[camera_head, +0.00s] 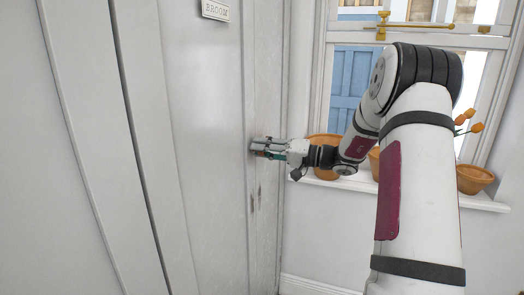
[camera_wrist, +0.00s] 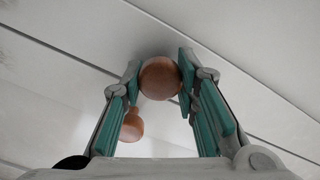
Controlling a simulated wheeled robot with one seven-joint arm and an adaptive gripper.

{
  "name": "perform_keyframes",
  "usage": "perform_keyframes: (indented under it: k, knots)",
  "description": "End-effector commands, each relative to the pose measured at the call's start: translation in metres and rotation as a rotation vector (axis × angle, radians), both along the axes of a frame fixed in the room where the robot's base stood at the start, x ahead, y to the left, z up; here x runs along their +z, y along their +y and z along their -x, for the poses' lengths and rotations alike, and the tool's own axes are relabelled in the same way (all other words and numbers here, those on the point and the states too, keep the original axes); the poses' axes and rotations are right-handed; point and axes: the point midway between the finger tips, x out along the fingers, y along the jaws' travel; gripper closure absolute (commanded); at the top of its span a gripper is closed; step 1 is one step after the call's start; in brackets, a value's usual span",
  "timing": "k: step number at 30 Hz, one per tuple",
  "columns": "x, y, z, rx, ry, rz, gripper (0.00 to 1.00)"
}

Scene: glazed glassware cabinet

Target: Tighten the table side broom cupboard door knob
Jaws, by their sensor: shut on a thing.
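The white broom cupboard door (camera_head: 200,130) fills the left of the head view, with a "BROOM" plate at its top. My gripper (camera_head: 262,149) reaches from the right to the door's right part. In the wrist view, my gripper (camera_wrist: 160,78) has its green-padded fingers shut on a round brown knob (camera_wrist: 160,79), one finger on each side. A second round brown knob (camera_wrist: 131,126) shows lower left, partly behind the left finger. In the head view the held knob is hidden by the gripper. I cannot tell whether it is loose or tight.
A window sill (camera_head: 400,190) with several terracotta pots is right of the door, behind my arm. One pot (camera_head: 474,179) holds orange flowers. A brass window fitting (camera_head: 383,25) is at the top. Dark scuffs (camera_head: 255,200) mark the white wood below my gripper.

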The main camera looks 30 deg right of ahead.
Motion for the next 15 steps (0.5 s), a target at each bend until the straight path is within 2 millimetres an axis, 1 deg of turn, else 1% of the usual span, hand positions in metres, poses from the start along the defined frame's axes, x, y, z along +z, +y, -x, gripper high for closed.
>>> perform_keyframes:
  k: [15]
  knots:
    - [-0.0017, -0.0008, 0.0003, -0.001, 0.303, -0.388, 1.00]
